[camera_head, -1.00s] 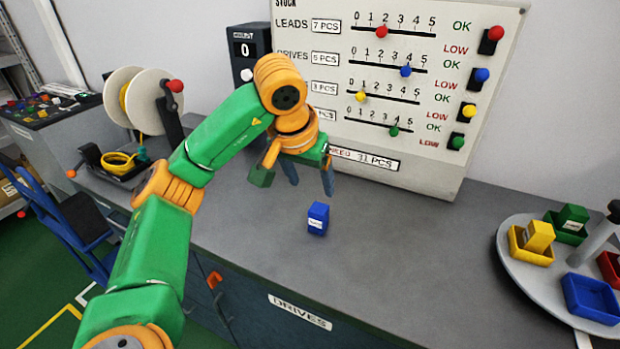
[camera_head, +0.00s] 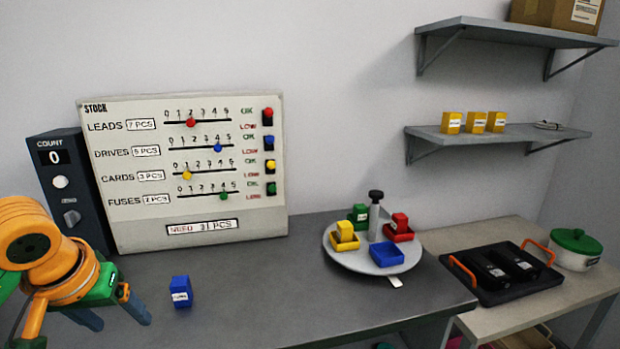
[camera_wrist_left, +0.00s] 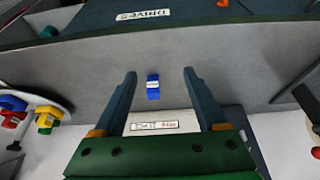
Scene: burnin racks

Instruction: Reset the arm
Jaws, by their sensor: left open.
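My left gripper (camera_head: 116,314) is at the lower left of the head view, over the grey bench, open and empty. In the left wrist view its two fingers (camera_wrist_left: 158,82) stand wide apart. A small blue box (camera_head: 181,291) with a white label stands on the bench to the right of the gripper, apart from it. In the left wrist view the blue box (camera_wrist_left: 153,87) shows between the fingers but beyond them. My right gripper is not in view.
The stock board (camera_head: 185,180) and a count box (camera_head: 72,190) stand at the back left. A round turntable (camera_head: 345,262) holds several coloured bins. A black tray (camera_head: 505,290) with orange handles and a green-lidded pot (camera_head: 575,252) are at right. Shelves (camera_head: 500,136) hang above.

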